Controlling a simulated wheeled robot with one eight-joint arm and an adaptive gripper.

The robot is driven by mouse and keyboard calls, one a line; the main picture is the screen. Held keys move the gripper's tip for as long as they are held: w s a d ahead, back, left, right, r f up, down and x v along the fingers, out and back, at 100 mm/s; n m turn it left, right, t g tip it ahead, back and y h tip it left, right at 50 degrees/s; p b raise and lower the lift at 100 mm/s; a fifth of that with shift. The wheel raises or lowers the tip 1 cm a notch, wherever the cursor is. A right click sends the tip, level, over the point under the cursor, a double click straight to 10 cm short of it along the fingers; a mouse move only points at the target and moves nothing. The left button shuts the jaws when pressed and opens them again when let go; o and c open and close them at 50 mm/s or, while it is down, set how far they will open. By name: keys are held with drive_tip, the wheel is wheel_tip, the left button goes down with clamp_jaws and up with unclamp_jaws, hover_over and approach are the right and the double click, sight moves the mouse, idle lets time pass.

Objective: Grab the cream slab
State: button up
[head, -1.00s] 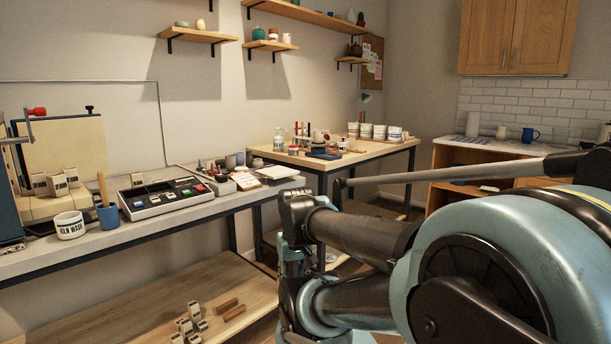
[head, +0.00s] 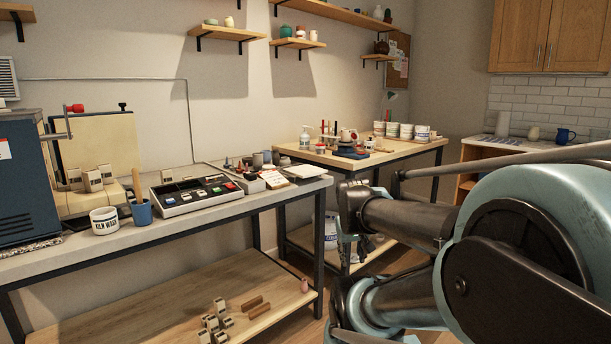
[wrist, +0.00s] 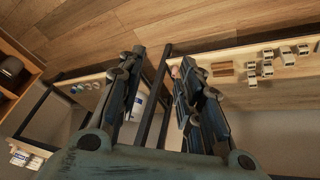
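A flat cream-white slab (head: 305,171) lies near the right end of the grey bench (head: 80,250) in the head view. In the head view my arm fills the lower right, and I cannot make out the fingertips there.
On the bench are a kiln (head: 24,178), a white mug (head: 104,220), a blue cup (head: 142,212) and a tray of coloured tiles (head: 194,194). A wooden table (head: 340,160) with tubs stands behind. The lower shelf (head: 160,305) holds small blocks.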

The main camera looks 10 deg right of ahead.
sight(313, 172)
drive_tip(key=w+d+r+n+t+h, duration=0.1)
drive_tip(key=w+d+r+n+t, duration=0.45)
drive_tip(key=w+r, duration=0.8)
drive_tip(key=w+d+r+n+t+h, duration=0.2)
drive_tip(key=w+d+r+t, duration=0.7)
drive_tip(key=w, duration=0.8)
drive_tip(key=w+a+n+y, duration=0.6)
drive_tip(key=n+y, duration=0.4)
wheel_tip(313, 172, down, 12)
drive_tip(key=a+n+g+y, duration=0.2)
drive_tip(key=n+g+y, duration=0.4)
drive_tip(key=n, duration=0.3)
drive_tip(key=shift+m+t, duration=0.25)
drive_tip(key=shift+s+a+x, duration=0.15)
drive_tip(key=shift+a+x, duration=0.05)
drive_tip(key=shift+x, duration=2.6)
drive_tip(key=shift+s+a+x, duration=0.15)
drive_tip(key=shift+x, duration=2.6)
drive_tip(key=shift+s+a+x, duration=0.15)
drive_tip(key=shift+a+x, duration=0.05)
drive_tip(key=shift+x, duration=2.6)
drive_tip(key=shift+r, duration=0.2)
drive_tip(key=shift+c, duration=0.5)
